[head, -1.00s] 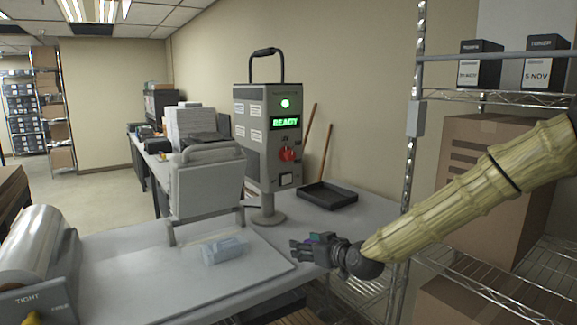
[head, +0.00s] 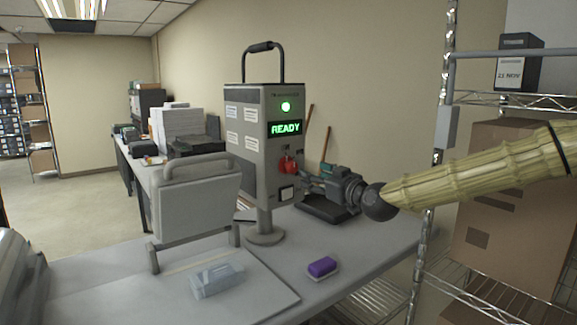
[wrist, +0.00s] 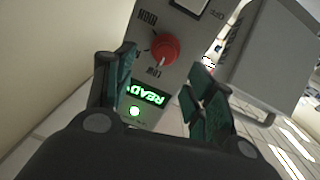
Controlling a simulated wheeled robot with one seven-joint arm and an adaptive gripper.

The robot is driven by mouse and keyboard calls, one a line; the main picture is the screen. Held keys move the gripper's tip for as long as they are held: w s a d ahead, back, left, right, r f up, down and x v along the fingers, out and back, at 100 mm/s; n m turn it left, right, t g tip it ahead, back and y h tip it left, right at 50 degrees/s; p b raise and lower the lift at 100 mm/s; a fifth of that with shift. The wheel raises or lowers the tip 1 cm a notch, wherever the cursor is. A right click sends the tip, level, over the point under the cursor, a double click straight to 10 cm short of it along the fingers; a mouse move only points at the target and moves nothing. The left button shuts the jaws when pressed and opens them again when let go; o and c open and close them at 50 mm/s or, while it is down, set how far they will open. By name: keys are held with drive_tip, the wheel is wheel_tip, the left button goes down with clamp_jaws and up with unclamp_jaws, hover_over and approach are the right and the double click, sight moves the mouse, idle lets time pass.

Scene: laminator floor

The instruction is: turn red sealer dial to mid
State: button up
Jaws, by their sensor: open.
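The red sealer dial (head: 287,164) is on the front of the grey sealer control box (head: 252,155), under a green READY display (head: 285,128) and a lit green lamp. In the wrist view the red dial (wrist: 165,48) shows upside down with printed labels around it; one reads LOW, another seems to read HIGH. My gripper (head: 308,180) is just right of the dial in the head view. In the wrist view my gripper (wrist: 160,85) is open, its green-padded fingers spread either side of the dial, with nothing between them touching.
A black tray (head: 325,210) lies on the table below my gripper. A purple sponge-like block (head: 322,266) and a clear bluish pack (head: 216,280) lie in front. A wire shelf (head: 480,100) with boxes stands at right.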

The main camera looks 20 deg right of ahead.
sight(294, 167)
drive_tip(key=x, duration=0.2)
drive_tip(key=a+p+x, duration=0.1)
drive_tip(key=x, duration=0.1)
drive_tip(key=shift+w+r, duration=0.1)
drive_tip(key=shift+p+x, duration=0.8)
drive_tip(key=shift+x, duration=0.2)
drive_tip(key=shift+p+x, duration=0.8)
drive_tip(key=shift+x, duration=1.4)
drive_tip(key=shift+c, duration=0.5)
drive_tip(key=c, duration=1)
